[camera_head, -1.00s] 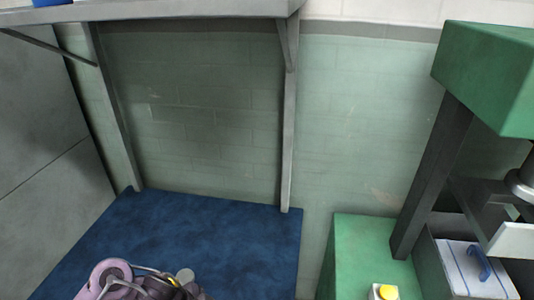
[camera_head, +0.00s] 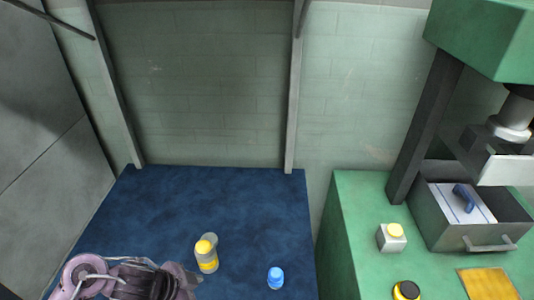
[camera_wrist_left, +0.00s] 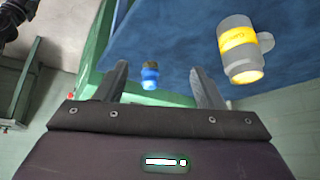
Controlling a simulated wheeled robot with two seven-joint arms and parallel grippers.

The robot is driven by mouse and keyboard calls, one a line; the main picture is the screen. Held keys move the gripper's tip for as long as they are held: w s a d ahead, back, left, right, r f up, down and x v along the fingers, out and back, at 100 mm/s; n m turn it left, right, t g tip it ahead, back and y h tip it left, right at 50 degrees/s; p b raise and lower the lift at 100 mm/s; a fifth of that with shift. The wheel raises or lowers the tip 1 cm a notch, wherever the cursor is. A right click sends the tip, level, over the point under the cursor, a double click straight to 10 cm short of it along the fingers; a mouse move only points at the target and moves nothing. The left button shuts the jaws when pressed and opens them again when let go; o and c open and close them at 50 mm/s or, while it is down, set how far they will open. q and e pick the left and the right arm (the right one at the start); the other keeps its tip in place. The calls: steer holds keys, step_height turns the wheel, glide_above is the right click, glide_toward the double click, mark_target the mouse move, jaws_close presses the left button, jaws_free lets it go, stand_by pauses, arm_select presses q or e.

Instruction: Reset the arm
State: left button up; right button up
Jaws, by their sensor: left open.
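My left arm comes in at the bottom left of the head view, above the blue table (camera_head: 150,215). In the left wrist view my left gripper (camera_wrist_left: 158,82) is open, with its two fingers apart and nothing held between them. My right gripper does not show.
A green machine bench (camera_head: 350,235) stands to the right, with a gap beside the table. On it are a grey box with a yellow button (camera_head: 391,238), a black and yellow button (camera_head: 406,290), a yellow pad (camera_head: 488,284) and an open grey drawer (camera_head: 450,235) holding a blue-handled item.

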arm_select(q)
steer(key=s+a+r+n+y, duration=0.35)
steer(key=s+n+y, duration=0.2)
steer(key=n, duration=0.45)
step_height(320, 180, down, 29)
steer(key=s+g+b, duration=0.1)
steer(key=s+b, duration=0.1)
steer(key=s+a+f+g+b, duration=0.1)
steer(key=s+a+f, duration=0.2)
steer(key=s+f, duration=1.7)
step_height(320, 180, down, 2)
steer(key=shift+s+g, duration=0.25)
steer(key=shift+g, duration=0.05)
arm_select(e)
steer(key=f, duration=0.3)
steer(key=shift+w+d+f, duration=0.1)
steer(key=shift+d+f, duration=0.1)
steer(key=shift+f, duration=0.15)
arm_select(q)
steer(key=shift+a, duration=0.1)
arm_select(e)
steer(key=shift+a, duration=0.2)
